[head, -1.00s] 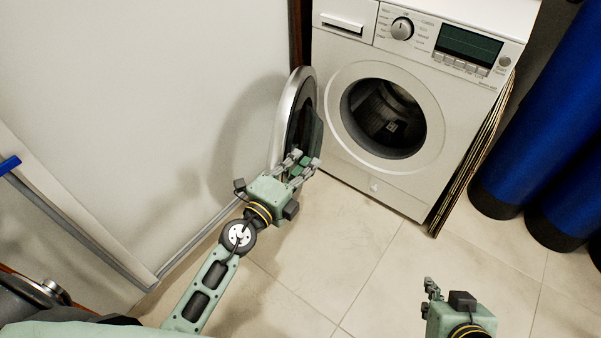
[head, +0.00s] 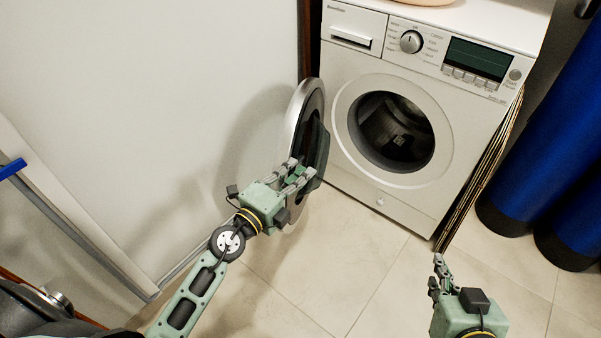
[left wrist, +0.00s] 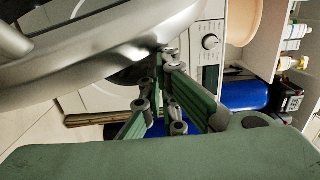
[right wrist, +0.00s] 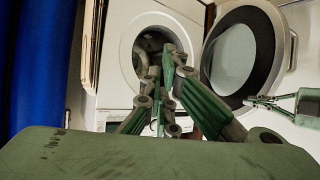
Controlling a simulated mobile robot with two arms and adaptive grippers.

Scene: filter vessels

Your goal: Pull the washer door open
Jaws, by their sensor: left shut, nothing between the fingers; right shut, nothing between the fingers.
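The white washer (head: 440,105) stands against the back wall, its round drum opening (head: 392,130) uncovered. Its round door (head: 303,125), silver-rimmed with dark glass, is swung wide open to the left, near the wall. My left gripper (head: 302,172) is shut and empty at the lower inner side of the door; whether it touches is unclear. In the left wrist view the silver rim (left wrist: 110,45) passes close to the fingers. My right gripper (head: 437,270) is shut and empty, low at the right. The right wrist view also shows the open door (right wrist: 240,55) and the drum opening (right wrist: 155,50).
Blue cylinders (head: 545,130) stand at the right. Thin panels (head: 480,165) lean against the washer's right side. A white wall (head: 150,100) is close on the left. The tiled floor (head: 340,255) before the washer is clear.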

